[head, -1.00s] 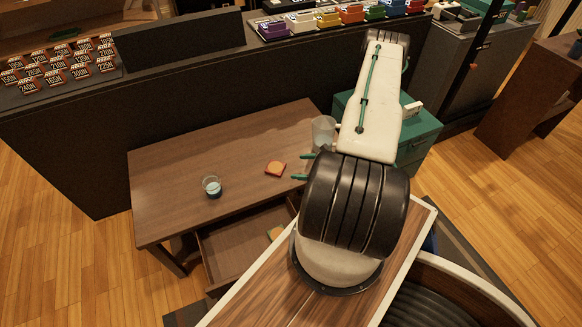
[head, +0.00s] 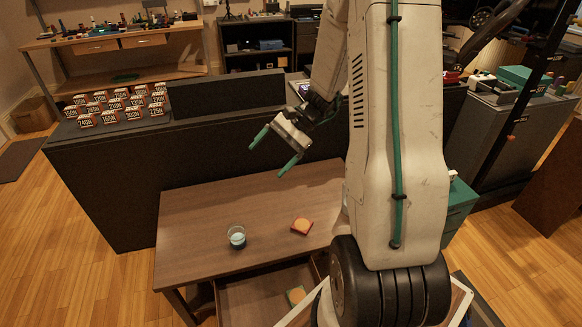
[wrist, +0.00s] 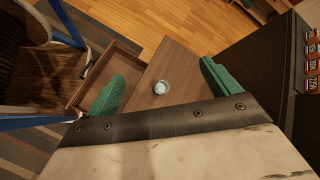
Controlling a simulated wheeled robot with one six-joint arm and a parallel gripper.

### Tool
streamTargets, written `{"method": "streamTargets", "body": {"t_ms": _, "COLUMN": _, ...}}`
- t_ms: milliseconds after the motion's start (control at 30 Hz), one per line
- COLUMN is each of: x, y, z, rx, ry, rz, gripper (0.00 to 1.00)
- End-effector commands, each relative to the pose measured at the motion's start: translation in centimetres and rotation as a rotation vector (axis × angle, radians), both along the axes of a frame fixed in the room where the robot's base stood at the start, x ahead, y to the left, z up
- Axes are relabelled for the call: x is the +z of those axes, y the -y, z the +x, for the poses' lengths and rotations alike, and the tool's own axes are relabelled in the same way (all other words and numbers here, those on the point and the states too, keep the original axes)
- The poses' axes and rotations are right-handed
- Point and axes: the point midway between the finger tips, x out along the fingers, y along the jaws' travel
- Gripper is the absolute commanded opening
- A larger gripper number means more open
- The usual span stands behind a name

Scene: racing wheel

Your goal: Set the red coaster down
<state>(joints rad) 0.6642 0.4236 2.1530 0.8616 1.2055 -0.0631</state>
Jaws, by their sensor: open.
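The red coaster (head: 301,226), with an orange-tan top, lies flat on the brown wooden table (head: 205,215), near the table's right side. My gripper (head: 268,157) is open and empty, with green fingers spread. It is raised above the table's back edge, well apart from the coaster. The open fingers also show in the wrist view (wrist: 163,78). I cannot make out the red coaster in the wrist view.
A glass with bluish liquid (head: 237,238) stands on the table left of the coaster. An open drawer (head: 250,305) below the front edge holds another coaster (head: 296,296). A dark counter (head: 110,190) stands behind the table. My arm covers the table's right end.

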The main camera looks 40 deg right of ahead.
Motion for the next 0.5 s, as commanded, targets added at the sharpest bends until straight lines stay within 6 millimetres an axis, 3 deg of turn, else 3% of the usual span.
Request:
{"method": "streamTargets", "body": {"t_ms": 33, "x": 2.4, "y": -2.0, "z": -0.7, "rx": 0.081, "ry": 0.024, "rz": -0.052, "gripper": 0.88}}
{"method": "streamTargets", "body": {"t_ms": 200, "x": 7.8, "y": -7.3, "z": -4.4, "rx": 0.334, "ry": 0.085, "rz": -0.218, "gripper": 0.88}}
{"method": "streamTargets", "body": {"t_ms": 500, "x": 14.3, "y": -13.1, "z": -13.2, "rx": 0.723, "ry": 0.221, "rz": -0.537, "gripper": 0.88}}
